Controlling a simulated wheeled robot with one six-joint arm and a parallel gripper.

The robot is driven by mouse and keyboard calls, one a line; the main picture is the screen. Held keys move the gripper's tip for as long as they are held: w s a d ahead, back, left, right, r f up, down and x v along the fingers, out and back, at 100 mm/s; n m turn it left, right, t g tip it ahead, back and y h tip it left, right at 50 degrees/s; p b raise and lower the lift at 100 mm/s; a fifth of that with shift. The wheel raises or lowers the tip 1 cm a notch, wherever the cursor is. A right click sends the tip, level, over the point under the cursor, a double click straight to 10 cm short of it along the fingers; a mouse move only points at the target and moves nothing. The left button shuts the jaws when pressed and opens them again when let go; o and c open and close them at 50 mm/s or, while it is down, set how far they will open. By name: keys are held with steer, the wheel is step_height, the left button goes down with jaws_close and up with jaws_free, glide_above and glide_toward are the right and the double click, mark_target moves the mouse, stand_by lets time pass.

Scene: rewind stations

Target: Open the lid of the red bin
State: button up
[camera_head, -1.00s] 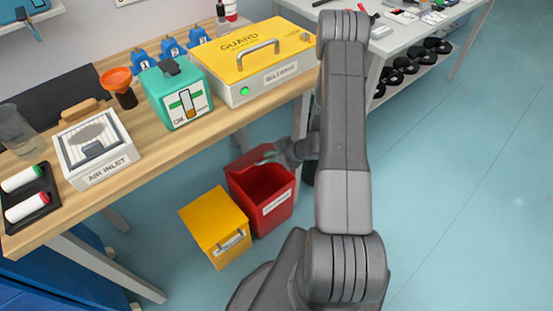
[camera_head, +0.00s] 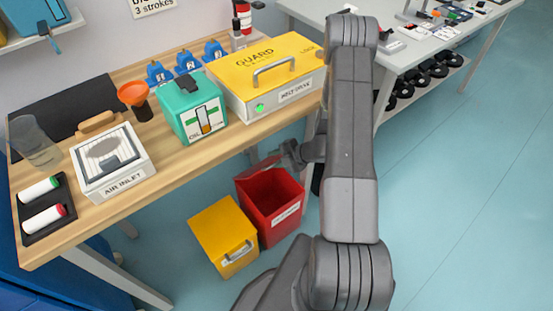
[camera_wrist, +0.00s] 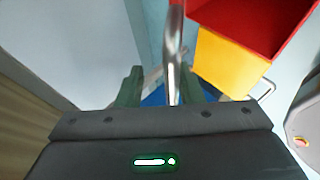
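The red bin (camera_head: 270,228) stands on the floor under the workbench, with a white label on its front. Its top is open and I see into it in the head view. Its lid (camera_head: 258,168) is swung up at the back, seen as a narrow strip. My gripper (camera_head: 277,158) is at the lid, behind the bin's opening. In the wrist view, my gripper's fingers (camera_wrist: 167,88) are apart, with a shiny metal bar (camera_wrist: 174,50) between them; I cannot tell whether they touch it. The bin's red inside (camera_wrist: 260,18) shows at the upper right there.
A yellow bin (camera_head: 222,232) with a closed lid and handle stands left of the red bin. The wooden workbench (camera_head: 160,165) lies above, carrying a yellow guard box (camera_head: 290,62) and a teal oil box (camera_head: 185,105). Floor at right is clear.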

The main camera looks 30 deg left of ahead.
steer(key=v, duration=1.4)
steer(key=shift+p, duration=0.4)
steer(key=shift+a, duration=0.1)
steer(key=b+x, duration=0.1)
steer(key=x, duration=1.2)
steer(key=shift+s+a+f, duration=0.1)
steer(key=shift+s+f, duration=0.05)
steer(key=shift+f, duration=0.3)
